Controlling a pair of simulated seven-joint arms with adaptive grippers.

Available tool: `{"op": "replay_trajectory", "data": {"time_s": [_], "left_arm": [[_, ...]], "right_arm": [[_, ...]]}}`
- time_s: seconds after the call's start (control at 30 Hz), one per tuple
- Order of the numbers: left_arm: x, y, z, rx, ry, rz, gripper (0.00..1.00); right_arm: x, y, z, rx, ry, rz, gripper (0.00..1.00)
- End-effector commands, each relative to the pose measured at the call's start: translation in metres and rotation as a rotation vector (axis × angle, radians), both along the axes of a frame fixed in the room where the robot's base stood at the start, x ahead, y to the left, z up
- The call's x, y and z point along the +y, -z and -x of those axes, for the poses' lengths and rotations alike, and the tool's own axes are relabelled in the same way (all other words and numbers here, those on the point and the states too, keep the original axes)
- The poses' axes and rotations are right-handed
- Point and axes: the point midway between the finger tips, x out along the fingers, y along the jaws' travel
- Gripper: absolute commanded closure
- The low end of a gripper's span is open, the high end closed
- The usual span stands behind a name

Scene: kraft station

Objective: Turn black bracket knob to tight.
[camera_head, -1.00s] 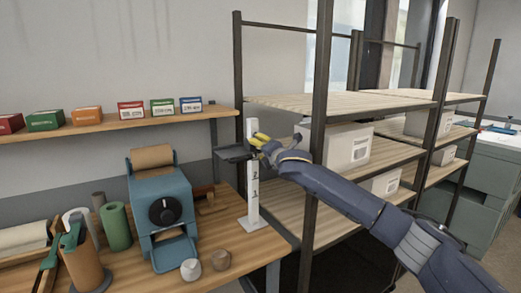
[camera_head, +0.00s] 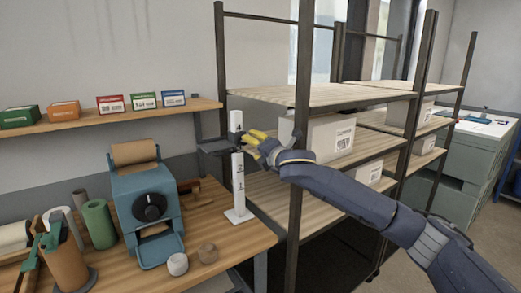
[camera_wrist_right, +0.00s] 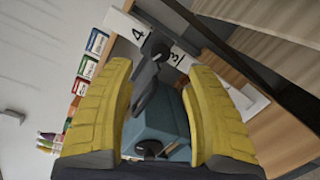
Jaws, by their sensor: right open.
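A white post (camera_head: 238,188) with printed numbers stands upright on a flat white base at the bench's right edge. A black bracket (camera_head: 213,146) is on the post and juts out to the left. My right gripper (camera_head: 252,138) is beside the post's upper part, on the bracket's right side. In the right wrist view its yellow fingers (camera_wrist_right: 160,72) are open, with a dark part of the bracket (camera_wrist_right: 147,88) in line between them. I cannot tell whether they touch it. My left gripper is not in view.
A wooden shelf rack (camera_head: 330,95) with white boxes stands close on the right, its dark upright near my right arm. A blue dispenser (camera_head: 147,205) with a black dial stands on the bench (camera_head: 215,250) left of the post. Small coloured boxes line the wall shelf (camera_head: 120,122).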

Motion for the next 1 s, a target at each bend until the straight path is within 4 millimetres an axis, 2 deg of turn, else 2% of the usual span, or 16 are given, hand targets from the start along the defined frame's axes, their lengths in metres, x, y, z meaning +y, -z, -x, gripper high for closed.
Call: {"op": "replay_trajectory", "data": {"time_s": [0.2, 0.4, 0.8, 0.87, 1.0], "left_arm": [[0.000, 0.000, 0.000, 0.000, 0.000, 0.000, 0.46], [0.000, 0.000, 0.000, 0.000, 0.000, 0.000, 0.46], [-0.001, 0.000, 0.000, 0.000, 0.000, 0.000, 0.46], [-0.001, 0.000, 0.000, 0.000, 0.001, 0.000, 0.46], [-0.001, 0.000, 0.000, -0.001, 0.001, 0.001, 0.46]], "right_arm": [[-0.010, -0.002, 0.022, -0.002, -0.001, 0.000, 0.47], [-0.014, -0.003, 0.031, 0.000, 0.000, 0.000, 0.47], [-0.015, -0.004, 0.033, -0.001, 0.000, -0.001, 0.47], [-0.015, -0.008, 0.033, -0.007, 0.001, 0.000, 0.47], [-0.029, -0.026, 0.031, -0.042, 0.019, 0.036, 0.47]]}}
